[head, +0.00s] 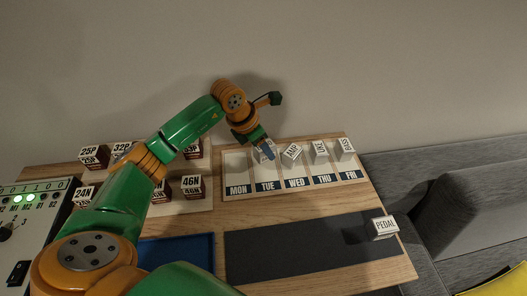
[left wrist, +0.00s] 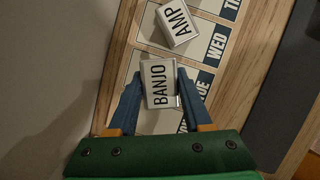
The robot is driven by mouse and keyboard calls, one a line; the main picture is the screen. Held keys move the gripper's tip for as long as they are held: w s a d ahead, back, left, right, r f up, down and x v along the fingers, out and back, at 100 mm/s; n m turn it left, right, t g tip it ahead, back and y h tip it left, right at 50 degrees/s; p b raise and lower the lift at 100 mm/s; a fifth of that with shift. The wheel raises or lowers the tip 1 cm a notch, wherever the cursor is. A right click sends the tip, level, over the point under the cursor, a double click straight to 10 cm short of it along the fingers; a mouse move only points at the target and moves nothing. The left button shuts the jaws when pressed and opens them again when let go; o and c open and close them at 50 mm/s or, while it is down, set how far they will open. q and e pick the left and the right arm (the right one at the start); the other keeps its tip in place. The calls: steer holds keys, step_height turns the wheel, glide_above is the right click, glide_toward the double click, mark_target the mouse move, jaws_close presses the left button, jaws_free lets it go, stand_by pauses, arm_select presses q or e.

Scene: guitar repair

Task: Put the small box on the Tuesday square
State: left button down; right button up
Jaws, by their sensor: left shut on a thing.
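A small white box marked BANJO (left wrist: 159,83) is between the blue fingers of my left gripper (left wrist: 160,80) in the left wrist view. The gripper is shut on it. In the head view my left gripper (head: 266,150) points down over the Tuesday square of the day board (head: 238,178), above the TUE label (head: 268,187). The BANJO box is mostly hidden there by the gripper. I cannot tell whether its underside touches the board. The TUE label is partly hidden by a finger in the left wrist view. My right gripper is not in view.
An AMP box (head: 292,151) sits turned at Wednesday, close by. A UKE box (head: 320,149) and a BASS box (head: 345,147) are at Thursday and Friday. The Monday square is empty. A PEDAL box (head: 384,227) lies at the dark mat's (head: 290,248) right end. Several labelled boxes stand left.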

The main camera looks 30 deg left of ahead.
mark_target(264, 155)
arm_select(q)
step_height(264, 155, down, 4)
steer(key=shift+w+r+p, duration=0.1)
steer(key=shift+r+p, duration=0.15)
steer(key=shift+p, duration=0.35)
steer(key=shift+f, duration=0.15)
steer(key=shift+c, duration=1.7)
jaws_free()
steer(key=shift+r, duration=0.25)
steer(key=shift+a+r, duration=0.15)
steer(key=shift+r, duration=0.15)
steer(key=b+v, duration=0.1)
steer(key=v, duration=1)
steer(key=shift+b, duration=0.35)
